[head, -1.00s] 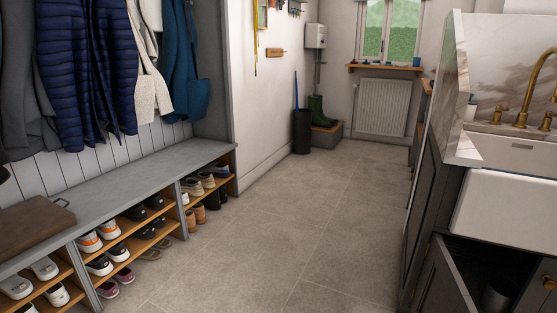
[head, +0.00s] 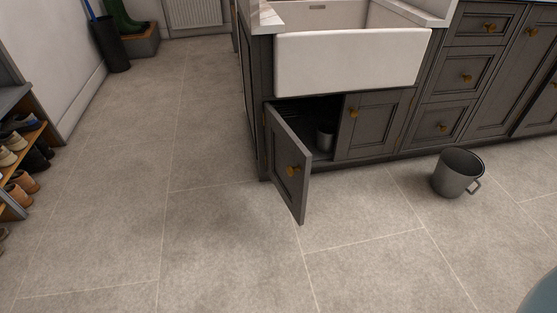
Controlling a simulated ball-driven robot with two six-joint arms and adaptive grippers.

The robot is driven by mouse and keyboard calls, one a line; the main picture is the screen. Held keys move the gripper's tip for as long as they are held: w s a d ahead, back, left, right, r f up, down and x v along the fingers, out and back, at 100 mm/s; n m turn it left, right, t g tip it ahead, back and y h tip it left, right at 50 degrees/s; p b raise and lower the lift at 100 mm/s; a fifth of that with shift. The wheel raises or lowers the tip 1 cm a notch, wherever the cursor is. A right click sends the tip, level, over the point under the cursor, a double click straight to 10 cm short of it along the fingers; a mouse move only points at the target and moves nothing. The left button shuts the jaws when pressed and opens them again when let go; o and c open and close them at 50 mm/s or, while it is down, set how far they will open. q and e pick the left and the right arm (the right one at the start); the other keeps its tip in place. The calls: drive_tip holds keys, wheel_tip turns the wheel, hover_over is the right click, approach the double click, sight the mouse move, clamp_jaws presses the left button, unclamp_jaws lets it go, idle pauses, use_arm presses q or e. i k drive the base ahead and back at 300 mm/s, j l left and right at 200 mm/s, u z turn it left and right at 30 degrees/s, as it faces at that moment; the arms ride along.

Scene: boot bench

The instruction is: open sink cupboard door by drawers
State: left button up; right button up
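Below the white sink (head: 350,62) is a grey cupboard with two doors. The right door (head: 372,126), the one beside the drawers (head: 452,85), is shut flush with the front. Its brass knob (head: 354,113) is near its upper left corner. A grey container (head: 325,136) stands inside the open half; the rest of the inside is dark. Neither of my grippers shows in the head view.
A grey bucket (head: 457,173) with a side handle stands on the floor in front of the drawers. A shoe rack (head: 12,170) is at the left edge, and a dark bin (head: 110,45) stands at the back left. The tiled floor between is clear.

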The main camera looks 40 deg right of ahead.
sight(371, 123)
drive_tip(key=z, duration=1.95)
drive_tip(key=i+l+u, duration=0.3)
drive_tip(key=i+u, duration=0.2)
drive_tip(key=i, duration=0.2)
drive_tip(key=i+l+u, duration=0.45)
drive_tip(key=i+l, duration=0.15)
